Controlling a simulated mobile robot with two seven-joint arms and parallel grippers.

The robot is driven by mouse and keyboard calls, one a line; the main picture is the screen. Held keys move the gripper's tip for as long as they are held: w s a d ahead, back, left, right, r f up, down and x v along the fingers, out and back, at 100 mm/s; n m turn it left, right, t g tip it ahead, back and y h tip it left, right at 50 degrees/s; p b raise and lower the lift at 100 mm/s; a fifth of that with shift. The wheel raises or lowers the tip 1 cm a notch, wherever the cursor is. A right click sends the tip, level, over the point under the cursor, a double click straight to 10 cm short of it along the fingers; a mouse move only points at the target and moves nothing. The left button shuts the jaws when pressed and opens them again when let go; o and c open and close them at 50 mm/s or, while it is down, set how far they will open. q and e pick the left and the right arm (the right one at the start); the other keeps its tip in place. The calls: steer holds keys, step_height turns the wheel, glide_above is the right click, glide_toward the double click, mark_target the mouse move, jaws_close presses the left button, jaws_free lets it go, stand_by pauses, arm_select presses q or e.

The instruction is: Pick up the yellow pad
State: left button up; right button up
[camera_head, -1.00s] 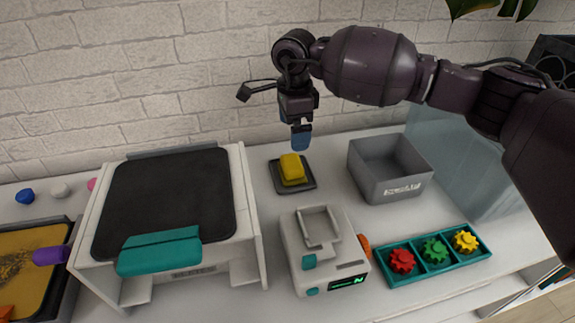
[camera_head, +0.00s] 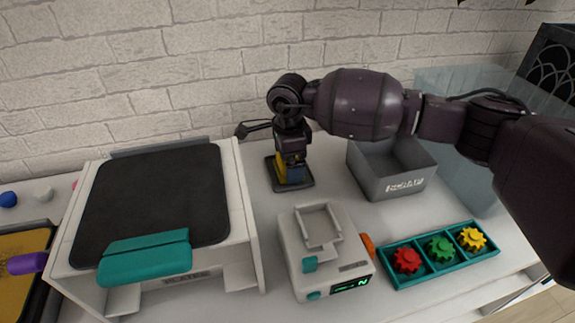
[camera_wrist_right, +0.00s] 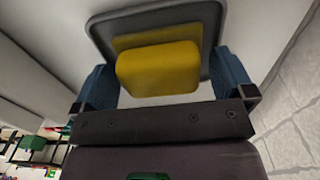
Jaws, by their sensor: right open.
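The yellow pad (camera_head: 281,168) sits on a small dark tray (camera_head: 303,184) on the white bench. In the head view it is partly hidden behind my right gripper (camera_head: 292,174), which has its fingers down at the tray. In the right wrist view the yellow pad (camera_wrist_right: 160,68) lies between the two blue fingers of the right gripper (camera_wrist_right: 168,80). The fingers stand apart, one on each side of the pad, with a gap showing at each side. The dark tray (camera_wrist_right: 160,18) shows behind the pad. My left gripper is not in view.
A white machine with a black top (camera_head: 150,200) and teal handle stands left of the tray. A small grey-white device (camera_head: 325,250) is in front. A grey bin (camera_head: 385,180) stands right, under my arm. A teal tray (camera_head: 398,279) holds red, green and yellow gears. A brick wall is behind.

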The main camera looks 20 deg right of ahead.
steer(key=shift+c, duration=0.3)
steer(key=c, duration=0.7)
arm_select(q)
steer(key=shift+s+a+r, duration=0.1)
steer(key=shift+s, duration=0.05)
arm_select(e)
steer(key=shift+c, duration=0.6)
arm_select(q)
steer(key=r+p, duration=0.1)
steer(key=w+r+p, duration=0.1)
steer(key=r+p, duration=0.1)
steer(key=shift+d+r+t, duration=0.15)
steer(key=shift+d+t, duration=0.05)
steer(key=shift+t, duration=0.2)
arm_select(e)
step_height(320, 180, up, 20)
